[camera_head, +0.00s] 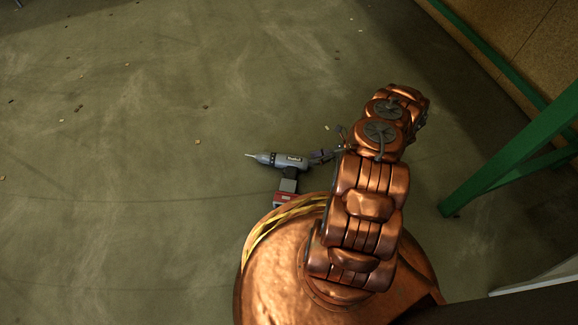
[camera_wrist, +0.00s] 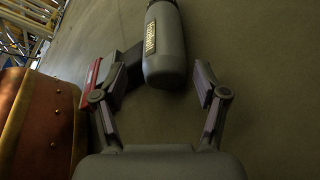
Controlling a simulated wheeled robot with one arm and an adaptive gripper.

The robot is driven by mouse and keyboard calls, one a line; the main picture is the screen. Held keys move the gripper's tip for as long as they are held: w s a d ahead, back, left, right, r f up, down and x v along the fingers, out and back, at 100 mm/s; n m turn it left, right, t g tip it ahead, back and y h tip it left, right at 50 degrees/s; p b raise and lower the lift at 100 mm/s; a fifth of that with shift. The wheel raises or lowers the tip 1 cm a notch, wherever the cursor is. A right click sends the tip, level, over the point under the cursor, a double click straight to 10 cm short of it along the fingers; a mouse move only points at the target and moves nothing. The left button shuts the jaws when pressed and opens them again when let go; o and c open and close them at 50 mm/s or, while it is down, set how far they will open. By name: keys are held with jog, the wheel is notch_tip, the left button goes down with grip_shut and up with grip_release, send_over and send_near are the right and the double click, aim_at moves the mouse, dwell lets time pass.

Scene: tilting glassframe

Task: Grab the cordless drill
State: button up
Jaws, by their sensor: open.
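The cordless drill (camera_head: 284,161) is grey with a dark grip and a red-based battery (camera_head: 285,192). It lies on its side on the floor just beyond my copper base, its tip pointing left. In the wrist view the rounded rear of the drill body (camera_wrist: 164,50) reaches in between my fingers, with the dark grip and red battery edge at the left finger. My gripper (camera_wrist: 155,85) is open, one finger on each side of the drill. I cannot tell whether the left finger touches it. In the head view only part of my gripper (camera_head: 325,156) shows, at the drill's rear.
Small chips lie scattered on the grey floor (camera_head: 120,200), which is otherwise clear to the left. A green metal frame (camera_head: 520,150) stands at the right, by a brown wall panel (camera_head: 520,35). In the wrist view, yellow scaffold-like structures (camera_wrist: 28,25) show at upper left.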

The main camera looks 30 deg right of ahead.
aim_at(303, 161)
jog(key=b+x, duration=0.1)
jog(key=x, duration=0.1)
jog(key=b+x, duration=0.1)
jog(key=x, duration=0.1)
jog(key=shift+s+f, duration=0.15)
jog(key=shift+f, duration=0.15)
jog(key=shift+a, duration=0.15)
jog(key=shift+c, duration=0.4)
jog(key=shift+r, duration=0.1)
grip_shut()
